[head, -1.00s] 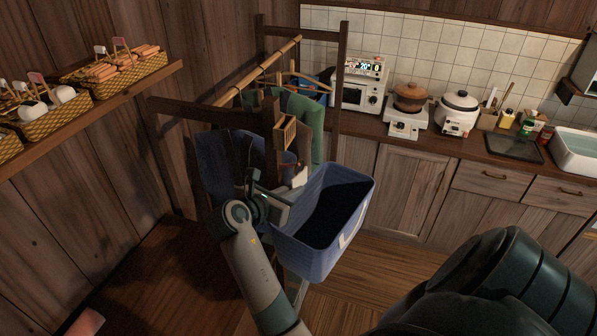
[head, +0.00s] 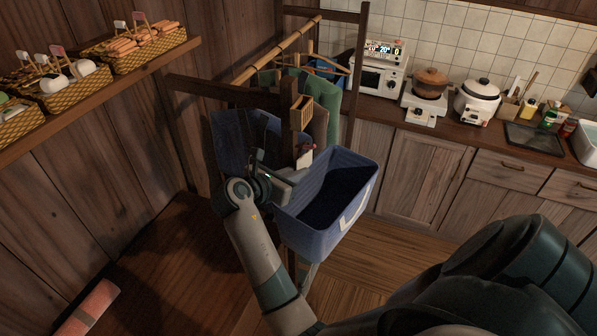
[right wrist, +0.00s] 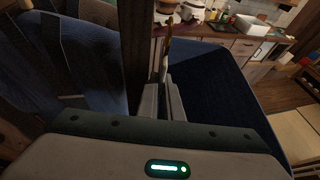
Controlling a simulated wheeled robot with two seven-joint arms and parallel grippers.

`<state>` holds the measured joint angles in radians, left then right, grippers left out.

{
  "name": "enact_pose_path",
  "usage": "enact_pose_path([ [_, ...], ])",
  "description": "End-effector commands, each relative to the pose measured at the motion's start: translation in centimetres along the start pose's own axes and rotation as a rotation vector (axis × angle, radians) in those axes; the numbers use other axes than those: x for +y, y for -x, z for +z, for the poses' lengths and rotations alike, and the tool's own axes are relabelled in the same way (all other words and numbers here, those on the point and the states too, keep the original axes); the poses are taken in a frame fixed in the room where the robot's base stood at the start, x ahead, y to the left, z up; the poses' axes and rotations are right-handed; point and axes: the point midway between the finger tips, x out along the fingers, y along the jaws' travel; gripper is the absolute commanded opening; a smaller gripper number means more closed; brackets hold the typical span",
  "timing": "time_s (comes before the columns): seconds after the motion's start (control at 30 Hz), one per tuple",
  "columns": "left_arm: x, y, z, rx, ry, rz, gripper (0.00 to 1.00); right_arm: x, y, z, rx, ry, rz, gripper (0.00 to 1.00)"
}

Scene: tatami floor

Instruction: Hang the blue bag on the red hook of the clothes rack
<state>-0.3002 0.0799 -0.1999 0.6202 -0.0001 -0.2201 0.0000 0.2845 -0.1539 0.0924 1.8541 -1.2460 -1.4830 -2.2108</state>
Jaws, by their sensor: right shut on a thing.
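The blue bag (head: 352,207) is an open, box-shaped container with a pale mark on its front, tilted, beside the front of the clothes rack (head: 210,88). Its dark inside shows in the right wrist view (right wrist: 225,85). My right gripper (head: 292,180) is at the bag's left side, its fingers shut on the bag; the exact grip is partly hidden. In the right wrist view the closed fingers (right wrist: 164,103) have a thin brownish strip rising between them. My left gripper is not in view.
Dark blue cloth (head: 232,140) and a green garment (head: 318,95) hang on the rack. A wall shelf with baskets (head: 145,47) is at the left. A counter with a toaster oven (head: 380,75) and cookers stands behind. A pink roll (head: 88,308) is at lower left.

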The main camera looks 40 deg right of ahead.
Motion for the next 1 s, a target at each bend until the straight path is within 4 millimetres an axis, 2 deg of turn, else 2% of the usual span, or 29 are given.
enact_pose_path([
  [0.43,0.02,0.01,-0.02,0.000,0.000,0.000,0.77,0.01,0.02,0.07,-0.001,0.000,0.001,0.00],
  [0.53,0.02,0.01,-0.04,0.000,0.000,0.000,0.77,0.01,0.02,0.07,-0.001,0.000,0.001,0.27],
  [1.0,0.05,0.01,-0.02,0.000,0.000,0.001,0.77,0.27,0.12,0.20,-0.003,-0.003,0.008,0.28],
])
